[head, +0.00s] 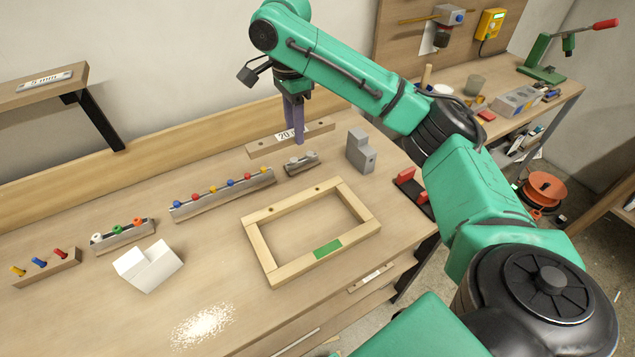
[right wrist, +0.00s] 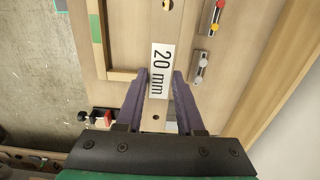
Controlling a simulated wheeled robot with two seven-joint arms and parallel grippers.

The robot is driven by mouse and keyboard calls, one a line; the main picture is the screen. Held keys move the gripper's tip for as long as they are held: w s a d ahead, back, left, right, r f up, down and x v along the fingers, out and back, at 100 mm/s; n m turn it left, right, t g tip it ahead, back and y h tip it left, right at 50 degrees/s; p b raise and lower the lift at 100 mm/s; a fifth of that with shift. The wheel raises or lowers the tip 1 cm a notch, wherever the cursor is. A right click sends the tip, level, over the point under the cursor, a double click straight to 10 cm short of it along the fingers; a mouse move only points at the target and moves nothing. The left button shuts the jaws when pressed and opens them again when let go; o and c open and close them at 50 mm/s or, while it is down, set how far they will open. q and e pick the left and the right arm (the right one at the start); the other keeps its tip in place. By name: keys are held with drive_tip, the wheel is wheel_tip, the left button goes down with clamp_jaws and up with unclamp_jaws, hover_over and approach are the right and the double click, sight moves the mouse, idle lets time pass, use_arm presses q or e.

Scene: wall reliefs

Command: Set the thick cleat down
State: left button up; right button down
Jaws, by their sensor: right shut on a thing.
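The thick cleat (head: 319,127) is a pale wooden bar with holes and a white "20 mm" label. My right gripper (head: 303,132) is shut on it across the label, with purple fingers pointing down. In the right wrist view the cleat (right wrist: 165,22) runs lengthwise between the fingertips (right wrist: 160,73). In the head view it appears in front of the low back board of the bench; I cannot tell whether it touches the bench top. My left gripper is out of view.
A wooden frame with a green patch (head: 260,239) lies on the bench (head: 215,255). Peg rails (head: 222,195), a grey stepped block (head: 361,152) and a white block (head: 148,266) stand around it. A wall shelf (head: 40,92) with a "5 mm" label is at upper left.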

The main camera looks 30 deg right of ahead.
drive_tip(key=b, duration=0.1)
hover_over(298, 198)
wheel_tip(298, 198, down, 4)
use_arm(q)
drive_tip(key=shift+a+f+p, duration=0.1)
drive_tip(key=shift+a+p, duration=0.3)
drive_tip(key=shift+p, duration=0.3)
use_arm(e)
wheel_tip(298, 198, down, 16)
drive_tip(key=shift+r, duration=0.15)
drive_tip(key=c, duration=0.5)
unclamp_jaws()
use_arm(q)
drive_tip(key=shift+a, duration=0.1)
use_arm(e)
drive_tip(key=shift+a, duration=0.1)
use_arm(q)
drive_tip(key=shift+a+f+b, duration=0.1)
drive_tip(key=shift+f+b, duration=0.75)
drive_tip(key=shift+b, duration=0.05)
use_arm(e)
wheel_tip(298, 198, up, 12)
drive_tip(key=shift+r, duration=0.1)
